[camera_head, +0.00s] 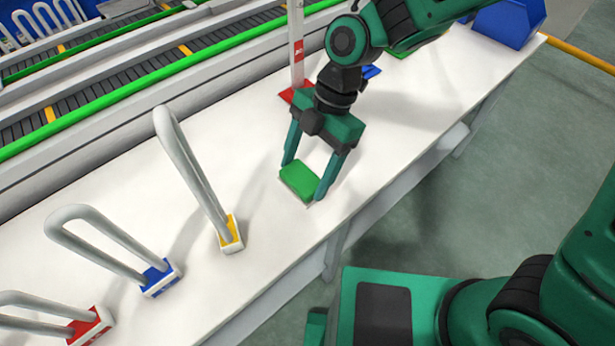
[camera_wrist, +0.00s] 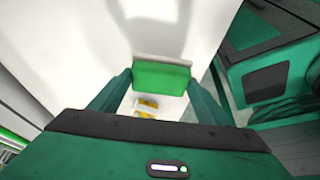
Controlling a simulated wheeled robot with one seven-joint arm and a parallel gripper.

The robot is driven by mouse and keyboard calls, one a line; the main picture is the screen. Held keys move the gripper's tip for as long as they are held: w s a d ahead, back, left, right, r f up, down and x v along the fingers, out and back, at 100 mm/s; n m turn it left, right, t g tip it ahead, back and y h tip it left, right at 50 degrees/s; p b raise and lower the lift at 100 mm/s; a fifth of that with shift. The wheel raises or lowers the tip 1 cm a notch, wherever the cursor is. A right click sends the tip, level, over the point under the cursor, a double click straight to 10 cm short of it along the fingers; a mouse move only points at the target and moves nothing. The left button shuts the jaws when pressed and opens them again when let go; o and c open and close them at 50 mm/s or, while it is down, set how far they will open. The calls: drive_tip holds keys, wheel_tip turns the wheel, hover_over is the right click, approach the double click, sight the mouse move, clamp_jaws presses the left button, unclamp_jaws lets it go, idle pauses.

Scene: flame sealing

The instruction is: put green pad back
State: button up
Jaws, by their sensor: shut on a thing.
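The green pad (camera_head: 301,181) is a flat green block with a pale underside, at the middle of the white table in the head view. My gripper (camera_head: 305,183) points down and is shut on the pad, one finger on each side. In the wrist view the green pad (camera_wrist: 161,76) spans the space between the two fingers of my gripper (camera_wrist: 160,85). I cannot tell whether the pad touches the table or is just above it. A small yellow and white piece (camera_wrist: 146,104) shows below the pad in the wrist view.
Grey loops stand on yellow (camera_head: 231,232), blue (camera_head: 160,278) and red (camera_head: 92,325) bases to the left. A white post on a red base (camera_head: 297,92) stands behind my gripper. A blue bin (camera_head: 507,22) is at the far right end. The conveyor (camera_head: 150,70) runs behind the table.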

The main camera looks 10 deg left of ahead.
sight(306, 182)
drive_tip(key=shift+f, duration=2)
drive_tip(key=o, duration=1)
drive_tip(key=shift+f, duration=0.1)
drive_tip(key=v, duration=1.2)
drive_tip(key=shift+s, duration=0.1)
